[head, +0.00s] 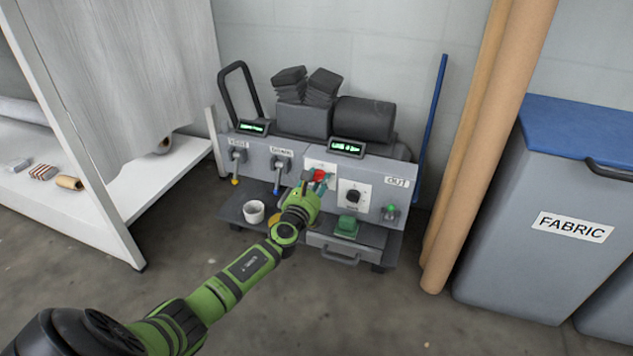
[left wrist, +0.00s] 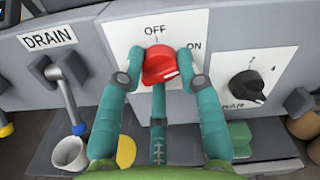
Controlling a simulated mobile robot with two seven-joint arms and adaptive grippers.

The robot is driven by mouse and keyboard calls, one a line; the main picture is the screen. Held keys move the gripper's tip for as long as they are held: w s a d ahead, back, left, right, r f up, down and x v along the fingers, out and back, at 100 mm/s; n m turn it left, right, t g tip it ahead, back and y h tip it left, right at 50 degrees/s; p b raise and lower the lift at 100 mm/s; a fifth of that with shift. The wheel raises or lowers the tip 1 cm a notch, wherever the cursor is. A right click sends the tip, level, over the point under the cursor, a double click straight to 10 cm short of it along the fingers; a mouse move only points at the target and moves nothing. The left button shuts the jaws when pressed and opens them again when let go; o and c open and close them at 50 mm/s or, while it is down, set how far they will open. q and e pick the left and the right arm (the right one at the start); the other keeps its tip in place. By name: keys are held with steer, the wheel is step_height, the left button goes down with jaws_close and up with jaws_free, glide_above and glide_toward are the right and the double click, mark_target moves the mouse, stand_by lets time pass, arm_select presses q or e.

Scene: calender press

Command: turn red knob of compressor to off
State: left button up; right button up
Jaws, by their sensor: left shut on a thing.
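The compressor (head: 290,155) is a grey machine with a dark top, standing on the floor by the wall. Its red knob (left wrist: 158,66) sits on a white plate (left wrist: 123,38) marked OFF above the knob and ON to its right. The knob's pale mark shows on its lower right side. My left gripper (left wrist: 161,62) has teal fingers on both sides of the knob, shut on it. In the head view the gripper (head: 320,182) covers part of the red knob (head: 319,174). My right gripper is not in view.
A black dial (left wrist: 247,86) is right of the knob, and a DRAIN valve handle (left wrist: 66,98) is left. A white cup (head: 254,211) and a green block (head: 346,226) stand on the lower shelf. Brown rolls (head: 470,150) and a FABRIC bin (head: 560,220) stand at right.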

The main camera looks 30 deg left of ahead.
arm_select(q)
steer(key=n+b, duration=0.1)
steer(key=n, duration=0.2)
steer(key=shift+f, duration=0.1)
steer(key=n, duration=0.4)
steer(key=shift+d+b, duration=0.1)
steer(key=shift+b, duration=0.2)
steer(key=n, duration=0.5)
steer(key=shift+n, duration=0.8)
steer(key=o, duration=1.1)
steer(key=shift+o, duration=0.2)
